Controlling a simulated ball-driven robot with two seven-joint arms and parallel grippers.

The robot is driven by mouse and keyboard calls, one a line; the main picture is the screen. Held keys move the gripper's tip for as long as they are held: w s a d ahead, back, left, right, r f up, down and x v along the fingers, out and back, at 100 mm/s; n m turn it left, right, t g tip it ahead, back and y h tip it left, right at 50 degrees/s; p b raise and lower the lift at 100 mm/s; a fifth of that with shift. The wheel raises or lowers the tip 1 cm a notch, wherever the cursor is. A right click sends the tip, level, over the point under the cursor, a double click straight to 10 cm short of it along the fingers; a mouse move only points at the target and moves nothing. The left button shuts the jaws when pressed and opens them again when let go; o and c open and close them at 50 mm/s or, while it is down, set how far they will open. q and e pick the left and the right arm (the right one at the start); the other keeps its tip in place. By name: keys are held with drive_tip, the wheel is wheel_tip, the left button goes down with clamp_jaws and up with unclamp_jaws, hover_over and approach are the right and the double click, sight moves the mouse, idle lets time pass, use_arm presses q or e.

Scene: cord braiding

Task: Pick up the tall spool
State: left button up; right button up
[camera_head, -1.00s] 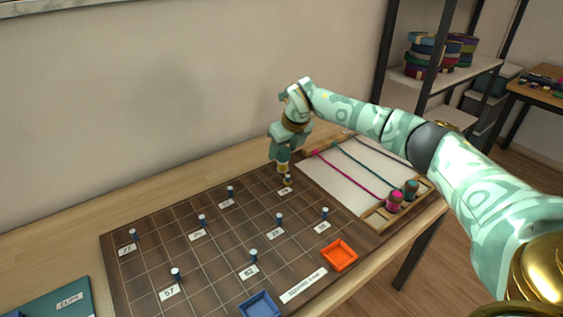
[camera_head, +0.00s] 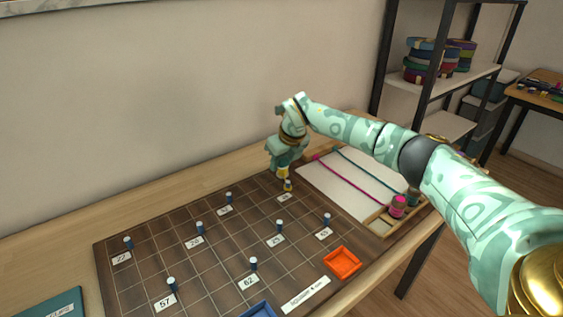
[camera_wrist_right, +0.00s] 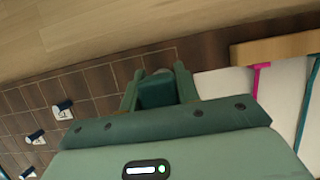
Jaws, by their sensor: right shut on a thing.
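A pink spool (camera_head: 398,206) stands at the right in a wooden holder. A green spool (camera_head: 413,197) stands beside it, partly hidden behind my right arm, so I cannot tell which is taller. My right gripper (camera_head: 283,174) is far from both, low over the back right of the brown board, just above a small dark and yellowish post (camera_head: 287,186). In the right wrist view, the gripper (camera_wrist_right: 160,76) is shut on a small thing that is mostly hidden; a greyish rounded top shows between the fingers. My left gripper is out of view.
The brown gridded board (camera_head: 180,262) carries several blue pegs with white tops and number labels. Pink and teal cords cross a white panel (camera_head: 345,181) near my right arm.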

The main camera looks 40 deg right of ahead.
drive_tip(key=r+p, duration=0.1)
drive_tip(key=r, duration=0.2)
drive_tip(key=r+p, duration=0.1)
drive_tip(key=r, duration=0.1)
drive_tip(key=shift+s+a+p, duration=0.25)
drive_tip(key=shift+s+p, duration=0.1)
drive_tip(key=shift+s, duration=0.05)
use_arm(q)
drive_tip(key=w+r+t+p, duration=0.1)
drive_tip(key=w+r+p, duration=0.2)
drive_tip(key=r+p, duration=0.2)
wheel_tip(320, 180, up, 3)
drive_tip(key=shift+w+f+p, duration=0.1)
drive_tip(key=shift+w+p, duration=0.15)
drive_tip(key=shift+p, duration=0.1)
use_arm(e)
drive_tip(key=s+a+r, duration=0.7)
drive_tip(key=s+r, duration=0.1)
drive_tip(key=s, duration=0.3)
drive_tip(key=shift+w+d+f, duration=0.1)
drive_tip(key=shift+d, duration=0.05)
